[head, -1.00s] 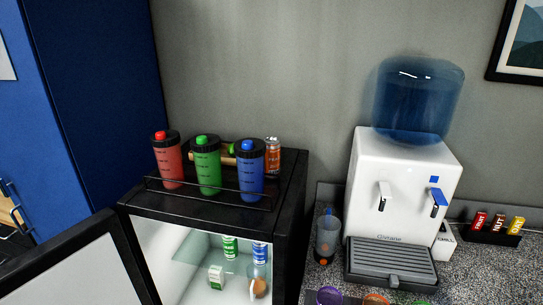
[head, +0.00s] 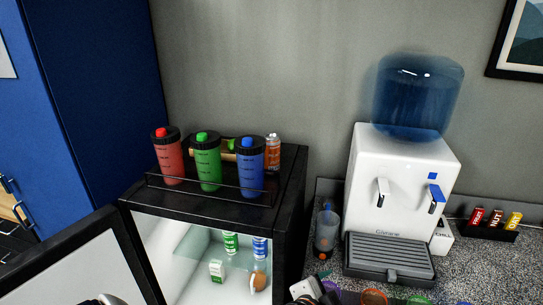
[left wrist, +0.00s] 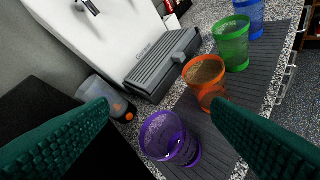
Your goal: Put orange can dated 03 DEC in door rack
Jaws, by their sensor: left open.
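An orange can (head: 273,153) stands on top of the small black fridge (head: 290,195), behind the blue shaker bottle. Its date cannot be read. The fridge door (head: 75,268) stands open at the lower left; no rack on it can be made out. My left gripper (left wrist: 160,106) is open and empty in the left wrist view, its green pads wide apart above the counter with the cups. Part of it shows at the bottom edge of the head view (head: 318,286), right of the fridge and well below the can. My right gripper is not in view.
Red (head: 168,160), green (head: 207,165) and blue (head: 250,168) shaker bottles stand behind a wire rail on the fridge. Cans and a carton (head: 217,270) are inside. Right are a water dispenser (head: 400,185), a clear bottle (head: 326,232) and several mesh cups, including a purple one (left wrist: 170,137).

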